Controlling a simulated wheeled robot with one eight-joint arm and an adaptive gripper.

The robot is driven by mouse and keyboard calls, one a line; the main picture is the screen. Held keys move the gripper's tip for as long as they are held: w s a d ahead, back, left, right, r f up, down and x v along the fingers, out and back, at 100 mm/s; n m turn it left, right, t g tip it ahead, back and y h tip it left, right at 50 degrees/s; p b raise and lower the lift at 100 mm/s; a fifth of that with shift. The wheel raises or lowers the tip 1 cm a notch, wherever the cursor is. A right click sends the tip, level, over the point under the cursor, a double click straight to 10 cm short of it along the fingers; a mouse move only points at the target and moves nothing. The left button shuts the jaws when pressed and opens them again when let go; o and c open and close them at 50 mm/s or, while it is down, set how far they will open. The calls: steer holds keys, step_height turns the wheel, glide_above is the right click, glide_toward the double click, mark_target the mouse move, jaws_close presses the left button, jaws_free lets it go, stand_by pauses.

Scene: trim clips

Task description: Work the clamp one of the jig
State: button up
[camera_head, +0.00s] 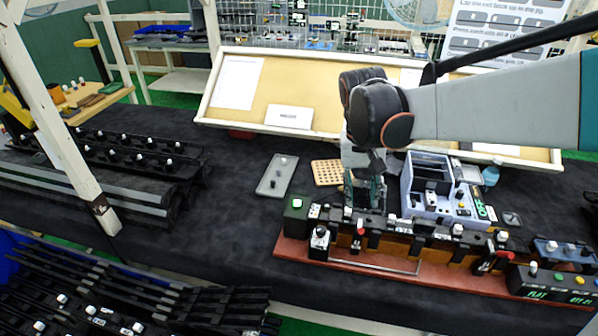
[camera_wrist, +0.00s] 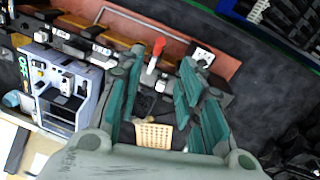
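The jig is a long reddish-brown base (camera_head: 340,265) carrying a black trim strip with white knobs. It also shows at the top of the wrist view (camera_wrist: 175,42). A red-handled clamp (camera_head: 358,238) stands near its left end, and a second red-handled clamp (camera_head: 486,263) stands further right. I cannot read which is numbered one. My gripper (camera_head: 365,200) points down just behind the left clamp. In the wrist view my gripper (camera_wrist: 160,75) has its teal fingers wide apart, with nothing between them. The left clamp's upright red handle (camera_wrist: 157,47) shows beyond the gap, apart from the fingers.
A blue-grey box fixture (camera_head: 428,190) stands close right of my gripper. A perforated tan block (camera_head: 327,172) and a grey plate (camera_head: 277,175) lie left on the dark table. A control box (camera_head: 550,285) with green displays sits at the jig's right end. Black trim pieces (camera_head: 120,150) lie far left.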

mark_target(361, 231)
steer(key=f+b, duration=0.1)
steer(key=f, duration=0.3)
steer(key=d+f+b, duration=0.1)
steer(key=f, duration=0.8)
steer(key=shift+s+d+f+b, duration=0.15)
steer(key=shift+d+f+b, duration=0.15)
steer(key=shift+d+b, duration=0.1)
jaws_close()
